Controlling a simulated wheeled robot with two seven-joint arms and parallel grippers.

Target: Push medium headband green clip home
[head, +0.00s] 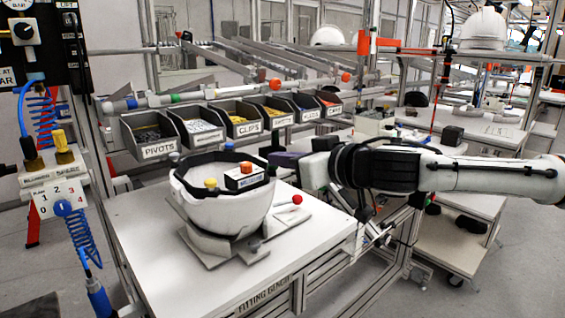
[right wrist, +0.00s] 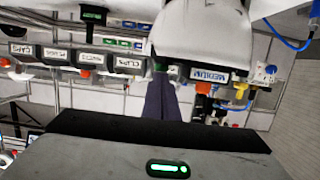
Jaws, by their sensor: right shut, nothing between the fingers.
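The white helmet shell (head: 222,212) sits open side up on a fixture on the white table. A dark headband (head: 190,162) lines its rim. In the upside-down right wrist view, the shell (right wrist: 200,35) carries a label reading MEDIUM (right wrist: 209,75). A small green piece, seemingly the green clip (right wrist: 172,71), shows at the rim beside my fingertips; contact cannot be told. In the head view I cannot make it out clearly. My right gripper (head: 275,159) reaches in from the right at the shell's far right rim. Its dark fingers (right wrist: 163,98) are shut and empty. My left gripper is out of view.
A yellow knob (head: 211,183) and an orange-topped block (head: 246,176) show in the shell. A red ball (head: 296,199) stands right of it. Labelled bins (head: 243,122) line the back. A switch panel (head: 58,195) with blue hoses is at left.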

